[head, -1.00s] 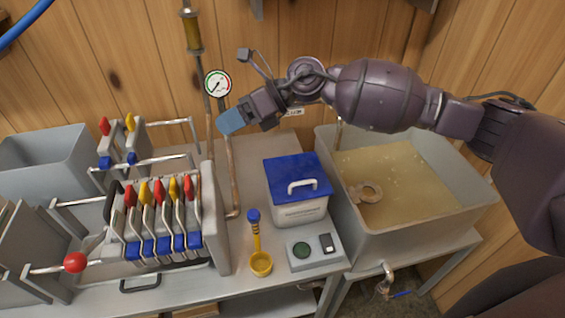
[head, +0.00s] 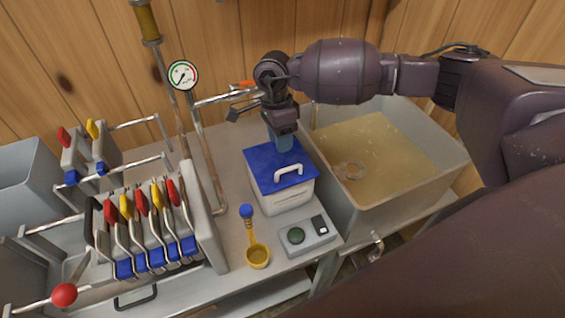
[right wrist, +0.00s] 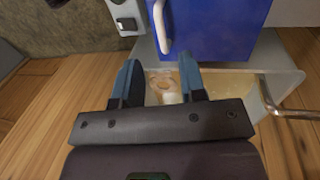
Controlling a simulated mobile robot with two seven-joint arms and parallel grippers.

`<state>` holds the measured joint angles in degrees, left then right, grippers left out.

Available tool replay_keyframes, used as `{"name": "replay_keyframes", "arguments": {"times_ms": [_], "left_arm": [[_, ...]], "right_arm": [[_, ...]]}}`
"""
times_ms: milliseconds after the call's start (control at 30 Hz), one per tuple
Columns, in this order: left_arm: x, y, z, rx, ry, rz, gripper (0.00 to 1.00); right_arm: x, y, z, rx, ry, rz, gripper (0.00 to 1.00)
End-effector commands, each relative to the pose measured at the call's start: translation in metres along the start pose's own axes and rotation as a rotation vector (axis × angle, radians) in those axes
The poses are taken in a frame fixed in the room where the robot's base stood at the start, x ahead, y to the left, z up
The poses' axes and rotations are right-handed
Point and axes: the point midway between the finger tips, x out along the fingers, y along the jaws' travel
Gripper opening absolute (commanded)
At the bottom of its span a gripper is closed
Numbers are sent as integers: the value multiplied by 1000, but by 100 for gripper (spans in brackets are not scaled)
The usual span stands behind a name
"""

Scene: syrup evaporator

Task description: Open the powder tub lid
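The powder tub (head: 290,199) is a white box on the bench, with its blue lid (head: 264,176) shut on top. A white handle (head: 288,171) stands on the lid near the front. My right gripper (head: 283,146) points down at the back part of the lid in the head view. In the right wrist view its two blue fingers (right wrist: 160,78) are apart with nothing held between them. The blue lid (right wrist: 215,28) and white handle (right wrist: 161,28) lie ahead of the fingertips there. Whether the fingertips touch the lid is not clear. My left gripper is out of view.
A grey tank (head: 420,185) of amber liquid with a ring-shaped object stands right of the tub. A small device (head: 308,237) and a yellow scoop (head: 257,255) sit in front. A copper pipe (head: 207,175) and a filter press (head: 203,215) stand left.

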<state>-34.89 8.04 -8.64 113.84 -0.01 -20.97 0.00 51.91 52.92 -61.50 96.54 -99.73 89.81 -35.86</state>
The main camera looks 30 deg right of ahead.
Motion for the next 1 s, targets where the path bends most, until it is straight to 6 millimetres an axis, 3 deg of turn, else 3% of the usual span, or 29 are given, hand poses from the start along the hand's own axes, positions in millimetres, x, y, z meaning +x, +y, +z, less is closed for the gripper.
{"name": "replay_keyframes", "arguments": {"times_ms": [300, 500, 900, 1000], "left_arm": [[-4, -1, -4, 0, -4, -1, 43], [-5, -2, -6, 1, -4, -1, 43], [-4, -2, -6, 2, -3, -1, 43], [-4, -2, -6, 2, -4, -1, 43]], "right_arm": [[54, 1, 0, 3, -1, 3, 38], [75, 0, 0, 2, -1, 2, 38], [82, 0, 0, 1, -1, 0, 38], [82, 0, 0, 2, -1, 0, 26]]}}
